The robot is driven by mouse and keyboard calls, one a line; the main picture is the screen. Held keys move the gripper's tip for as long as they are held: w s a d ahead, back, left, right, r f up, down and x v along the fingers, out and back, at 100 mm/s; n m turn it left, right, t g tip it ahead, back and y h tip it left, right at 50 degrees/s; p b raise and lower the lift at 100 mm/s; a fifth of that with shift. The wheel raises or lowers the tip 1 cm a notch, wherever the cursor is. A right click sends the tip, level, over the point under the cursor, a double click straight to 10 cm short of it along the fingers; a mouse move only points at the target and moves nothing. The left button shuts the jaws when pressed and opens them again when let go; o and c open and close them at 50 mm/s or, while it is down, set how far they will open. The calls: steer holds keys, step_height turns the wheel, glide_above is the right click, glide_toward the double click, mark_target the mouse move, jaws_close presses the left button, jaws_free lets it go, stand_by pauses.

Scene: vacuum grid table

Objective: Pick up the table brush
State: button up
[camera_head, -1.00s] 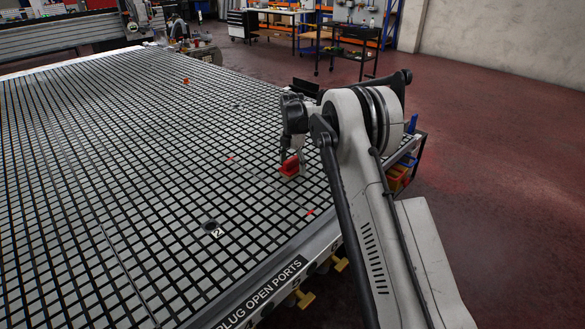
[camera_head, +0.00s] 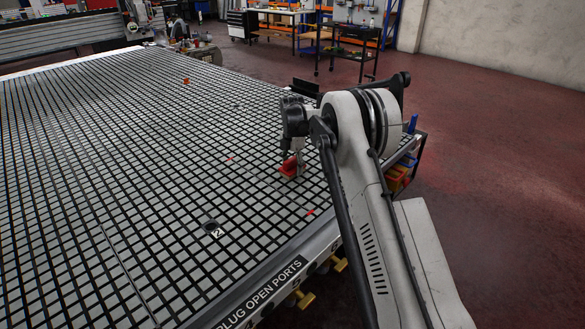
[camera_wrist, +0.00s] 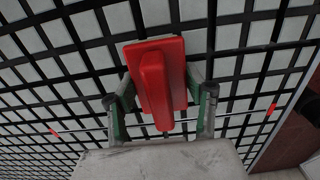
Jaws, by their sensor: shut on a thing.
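The table brush is a red block with a raised red grip along its top. In the head view the brush (camera_head: 289,168) is on the grid table (camera_head: 120,170) near its right edge, under the end of my arm. In the wrist view the brush (camera_wrist: 174,80) lies between the two fingers of my gripper (camera_wrist: 163,112). The fingers stand on either side of the raised grip, and my gripper is shut on the brush. Whether its underside touches the table is hidden. In the head view my gripper (camera_head: 297,158) is small and partly hidden by my arm.
A small orange object (camera_head: 186,81) stands far back on the table. Most of the grid is clear.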

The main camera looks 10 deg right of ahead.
mark_target(293, 158)
steer(key=shift+r, duration=0.5)
step_height(293, 158, up, 3)
steer(key=shift+f, duration=0.15)
steer(key=a+r, duration=0.2)
steer(key=a, duration=0.2)
steer(key=a+r, duration=0.3)
steer(key=s+a+r, duration=0.1)
steer(key=a+r, duration=0.1)
steer(key=a, duration=0.2)
steer(key=shift+a+r+b, duration=0.15)
steer(key=shift+a+b, duration=0.15)
steer(key=shift+b, duration=0.1)
